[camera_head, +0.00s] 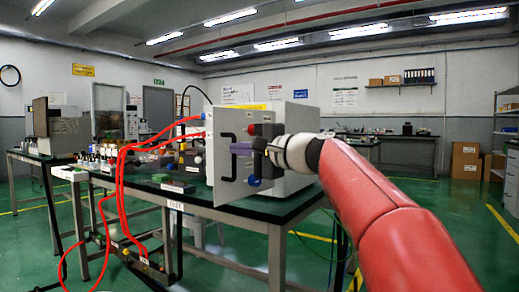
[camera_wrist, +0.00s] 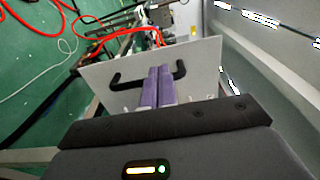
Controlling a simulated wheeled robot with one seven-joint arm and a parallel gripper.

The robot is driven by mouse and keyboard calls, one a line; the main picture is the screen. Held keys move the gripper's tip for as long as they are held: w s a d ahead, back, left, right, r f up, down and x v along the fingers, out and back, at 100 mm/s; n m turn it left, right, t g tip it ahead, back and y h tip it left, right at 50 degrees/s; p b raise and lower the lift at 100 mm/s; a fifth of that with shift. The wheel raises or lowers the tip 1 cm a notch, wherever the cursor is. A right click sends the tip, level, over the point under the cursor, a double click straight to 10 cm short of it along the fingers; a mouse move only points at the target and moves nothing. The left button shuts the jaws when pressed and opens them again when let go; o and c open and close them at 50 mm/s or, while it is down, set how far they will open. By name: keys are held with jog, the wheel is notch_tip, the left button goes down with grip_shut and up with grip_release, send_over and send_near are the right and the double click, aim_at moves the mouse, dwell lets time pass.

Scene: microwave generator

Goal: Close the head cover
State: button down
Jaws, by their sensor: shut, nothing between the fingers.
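The head cover is a white panel (camera_head: 236,188) with a black bar handle (camera_head: 226,158), on the near side of the white generator box (camera_head: 301,120). It also shows in the wrist view (camera_wrist: 205,57), where the panel looks set at an angle to the pale surface at right. My gripper (camera_head: 236,148) is at the panel's outer face, reaching in from the right. Its purple fingers (camera_wrist: 158,72) are together and empty. In the wrist view they cross in front of the middle of the handle (camera_wrist: 130,80) and hide it. I cannot tell whether they touch the panel.
The box stands on a dark bench (camera_head: 255,212). Red cables (camera_head: 121,185) loop from the box down to the floor at left. Small bottles and parts crowd the bench left of the box.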

aim_at(217, 146)
jog(key=shift+x, duration=2.35)
jog(key=shift+p, duration=0.3)
